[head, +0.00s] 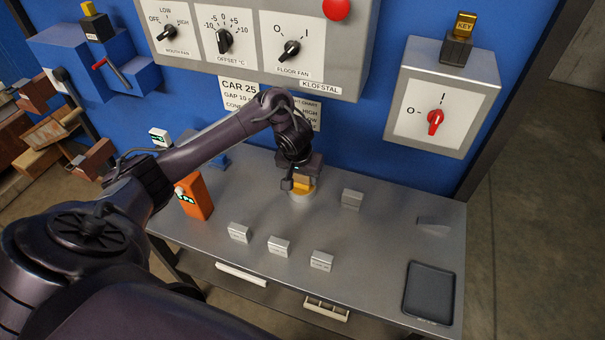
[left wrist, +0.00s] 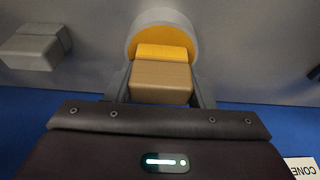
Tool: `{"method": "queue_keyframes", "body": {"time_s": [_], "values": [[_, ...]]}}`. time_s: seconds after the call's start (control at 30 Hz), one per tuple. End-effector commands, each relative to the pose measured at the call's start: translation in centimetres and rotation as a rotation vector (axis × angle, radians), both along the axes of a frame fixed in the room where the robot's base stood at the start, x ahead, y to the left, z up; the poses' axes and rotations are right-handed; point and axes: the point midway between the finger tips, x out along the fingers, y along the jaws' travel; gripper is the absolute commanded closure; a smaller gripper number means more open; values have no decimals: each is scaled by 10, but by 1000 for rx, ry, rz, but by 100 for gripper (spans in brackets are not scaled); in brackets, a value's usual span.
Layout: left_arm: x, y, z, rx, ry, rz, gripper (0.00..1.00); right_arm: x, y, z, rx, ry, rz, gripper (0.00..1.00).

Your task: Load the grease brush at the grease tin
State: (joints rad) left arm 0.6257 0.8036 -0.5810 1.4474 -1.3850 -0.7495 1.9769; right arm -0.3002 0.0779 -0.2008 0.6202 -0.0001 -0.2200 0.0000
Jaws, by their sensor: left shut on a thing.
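My left gripper (head: 296,182) reaches across from the left and points down over the grease tin (head: 300,198) near the back of the bench. In the left wrist view its fingers (left wrist: 161,85) are shut on the grease brush, whose tan block (left wrist: 160,84) sits between them. The yellow end (left wrist: 162,52) of the brush overlaps the yellow grease inside the round grey tin (left wrist: 133,42). The brush's tip is at or in the tin's mouth; I cannot tell how deep. My right gripper is not in view.
Several small grey blocks stand on the bench, one right of the tin (head: 352,198). An orange box (head: 195,197) stands at the left. A dark tray (head: 430,293) lies at the front right. A switch panel (head: 262,50) hangs above the bench. The right-middle bench top is mostly clear.

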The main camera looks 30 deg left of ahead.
Motion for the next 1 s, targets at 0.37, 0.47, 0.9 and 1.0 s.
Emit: {"method": "queue_keyframes", "body": {"time_s": [0.37, 0.47, 0.9, 1.0], "values": [[-1, 0, -1, 0, 3, -1, 69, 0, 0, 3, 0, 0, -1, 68], [-1, 0, -1, -1, 3, 0, 69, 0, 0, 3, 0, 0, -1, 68], [-1, 0, -2, 0, 4, 0, 69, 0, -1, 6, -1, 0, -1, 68], [-1, 0, -2, 0, 4, 0, 69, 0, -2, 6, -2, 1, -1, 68]]}}
